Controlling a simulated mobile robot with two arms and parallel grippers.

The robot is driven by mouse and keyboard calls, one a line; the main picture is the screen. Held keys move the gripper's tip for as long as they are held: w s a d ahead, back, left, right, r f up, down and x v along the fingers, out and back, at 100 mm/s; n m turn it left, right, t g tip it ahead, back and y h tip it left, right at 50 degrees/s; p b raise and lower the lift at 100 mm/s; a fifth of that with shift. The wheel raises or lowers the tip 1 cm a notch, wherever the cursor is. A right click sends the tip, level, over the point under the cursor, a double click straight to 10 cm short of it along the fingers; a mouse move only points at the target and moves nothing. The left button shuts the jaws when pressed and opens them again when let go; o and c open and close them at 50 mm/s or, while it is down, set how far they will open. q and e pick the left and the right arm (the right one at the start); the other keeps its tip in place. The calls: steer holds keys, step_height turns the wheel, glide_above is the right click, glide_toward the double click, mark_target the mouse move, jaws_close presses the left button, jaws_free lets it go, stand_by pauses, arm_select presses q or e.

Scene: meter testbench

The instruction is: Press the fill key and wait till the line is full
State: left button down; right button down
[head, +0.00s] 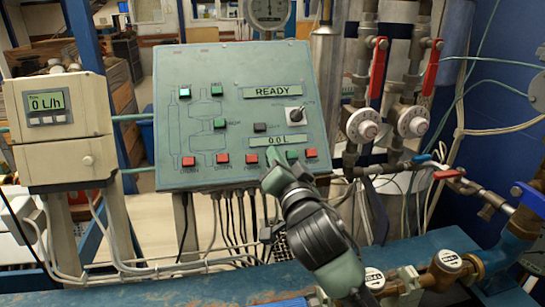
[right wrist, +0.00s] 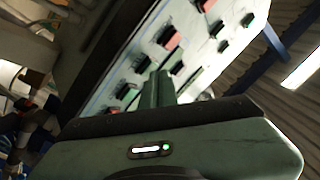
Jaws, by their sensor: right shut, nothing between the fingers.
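The grey-green control panel (head: 235,70) stands tilted in the middle of the head view. Its upper display (head: 272,91) reads READY and its lower display (head: 276,141) reads about 0.0 L. A row of small red and green keys runs along the lower edge, including a red key (head: 251,158) and a green key (head: 292,154). The key labels are too small to read surely. My right gripper (head: 272,160) is shut and empty, its tips at this row, hiding part of it. In the right wrist view the shut fingers (right wrist: 158,82) reach toward the panel face (right wrist: 195,65); contact cannot be told.
A beige flow meter (head: 47,102) at left reads 0 L/h. Pipes with red lever valves (head: 378,68) and round white handwheels (head: 364,125) stand at right. A blue bench (head: 190,290) with brass fittings (head: 447,262) lies in front. Cables hang under the panel.

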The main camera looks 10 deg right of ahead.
steer(key=shift+w+f, duration=0.1)
steer(key=shift+f, duration=0.05)
stand_by(0.5)
steer(key=shift+s+r+p, duration=0.5)
steer(key=shift+s+r, duration=0.05)
steer(key=shift+s, duration=0.05)
steer(key=s+r+p, duration=0.1)
steer(key=s, duration=0.1)
steer(key=s+r+p, duration=0.1)
steer(key=r+p, duration=0.1)
steer(key=shift+s+r, duration=0.2)
steer(key=shift+s, duration=0.15)
